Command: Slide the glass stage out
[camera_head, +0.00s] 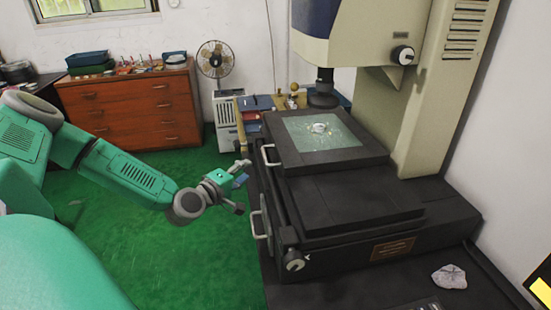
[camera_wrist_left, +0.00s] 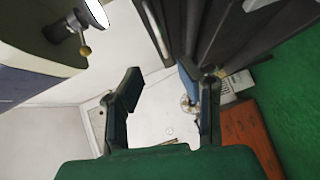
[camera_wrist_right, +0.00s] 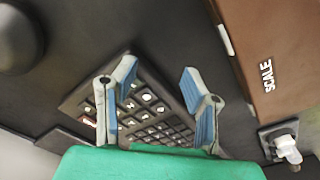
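The glass stage (camera_head: 350,140) is a pale green pane in a black plate on top of the measuring machine, with a small shiny item (camera_head: 320,128) on it. A metal handle (camera_head: 267,155) sits on the plate's left side, and a lower handle (camera_head: 256,224) is on the base. My left gripper (camera_head: 243,187) is just left of the machine, between the two handles in height, and apart from both. Its fingers are open and empty in the left wrist view (camera_wrist_left: 160,86). My right gripper (camera_wrist_right: 158,80) is open and empty above a keypad (camera_wrist_right: 150,115); the head view does not show it.
The machine's column (camera_head: 435,100) and lens (camera_head: 323,92) rise behind and above the stage. A knob (camera_head: 294,260) juts from the base's front left. A crumpled pale item (camera_head: 449,277) lies at right. Green floor (camera_head: 215,250) left of the machine is clear.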

